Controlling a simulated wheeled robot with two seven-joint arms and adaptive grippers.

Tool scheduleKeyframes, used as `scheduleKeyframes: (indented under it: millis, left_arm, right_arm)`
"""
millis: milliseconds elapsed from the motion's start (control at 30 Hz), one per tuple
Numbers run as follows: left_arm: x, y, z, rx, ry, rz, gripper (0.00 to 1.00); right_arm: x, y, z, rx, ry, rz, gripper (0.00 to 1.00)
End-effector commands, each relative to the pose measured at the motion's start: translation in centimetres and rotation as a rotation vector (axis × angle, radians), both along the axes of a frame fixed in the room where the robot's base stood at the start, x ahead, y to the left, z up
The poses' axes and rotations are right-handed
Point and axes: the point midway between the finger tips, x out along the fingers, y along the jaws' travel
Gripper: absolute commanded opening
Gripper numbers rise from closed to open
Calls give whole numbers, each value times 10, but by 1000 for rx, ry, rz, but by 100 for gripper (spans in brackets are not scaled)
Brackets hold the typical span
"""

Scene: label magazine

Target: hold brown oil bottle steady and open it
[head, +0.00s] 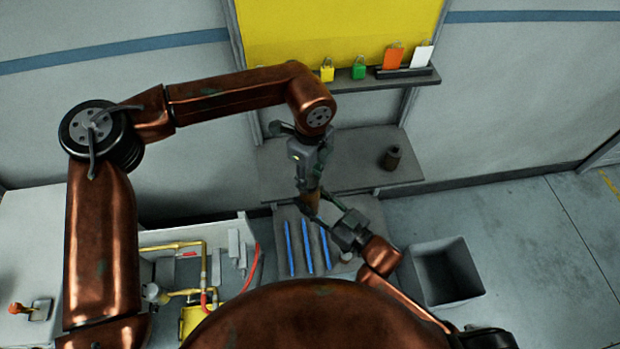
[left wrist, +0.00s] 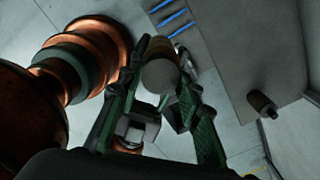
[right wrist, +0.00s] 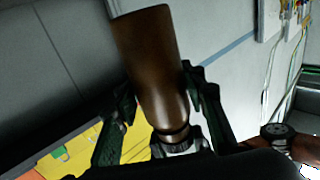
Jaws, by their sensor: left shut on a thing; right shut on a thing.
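The brown oil bottle (head: 310,202) is held in the air between my two grippers, above the grey board with blue strips. My left gripper (head: 311,188) comes from above and is shut on the bottle; in the left wrist view a round greyish end of the bottle (left wrist: 160,76) shows between its fingers. My right gripper (head: 325,207) reaches in from the lower right and is shut at the bottle. In the right wrist view the bottle body (right wrist: 148,60) narrows to a neck and a light grey part (right wrist: 180,145) between the fingers. The exact finger contact is partly hidden.
A dark bottle-like container (head: 392,158) stands on the grey bench (head: 270,172). A grey open bin (head: 472,270) stands on the floor at right. Padlocks and tags sit on the upper shelf (head: 350,83). Yellow pipes (head: 205,265) are at lower left.

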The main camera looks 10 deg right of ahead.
Motion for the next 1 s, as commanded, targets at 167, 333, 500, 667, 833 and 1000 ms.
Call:
scheduleKeyframes:
  millis: [167,333,500,667,833,1000]
  left_arm:
    - [0,1,7,4,1,2,3]
    - [0,1,12,1,1,1,3]
    - [0,0,12,1,1,0,3]
    - [0,0,13,0,0,0,3]
    - [1,-1,25,-2,-2,0,3]
    - [0,0,46,-1,-1,0,3]
  right_arm:
    - [1,-2,-2,-2,5,-3,0]
    - [0,-1,-1,-1,3,-2,0]
    - [0,0,-1,0,1,-1,0]
    - [0,0,0,1,1,0,0]
    - [0,0,0,0,0,0,0]
    - [0,0,0,0,0,0,0]
